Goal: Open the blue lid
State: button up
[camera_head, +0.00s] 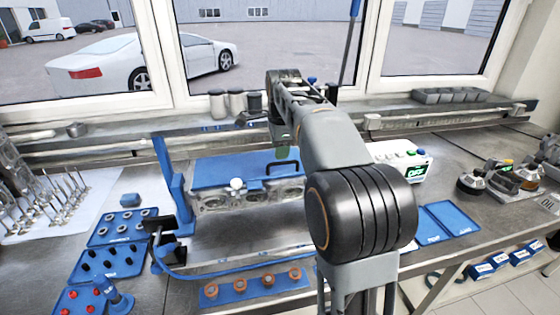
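The blue lid (222,172) lies flat on top of a metal engine block (238,201) in the middle of the bench, and it looks closed. A black handle (284,164) stands on its right part. A small white ball (237,184) sits at the lid's front edge. My arm reaches over the bench from the lower right. My gripper (283,150) hangs over the back right of the lid, just behind the handle as seen here. Its fingers are small and partly hidden by my arm, so I cannot tell whether they are open or touch anything.
A blue upright post (168,180) stands left of the block. Blue trays with small parts (108,262) lie at the left. A strip with copper-coloured rings (254,285) lies in front. A white device with a green display (402,160) stands to the right. Canisters (235,103) line the sill.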

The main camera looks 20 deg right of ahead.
aim_at(279, 164)
jog(key=shift+w+d+f, duration=0.1)
jog(key=shift+w+f, duration=0.1)
jog(key=shift+f, duration=0.95)
jog(key=shift+w+f, duration=0.2)
jog(key=shift+f, duration=0.9)
grip_shut()
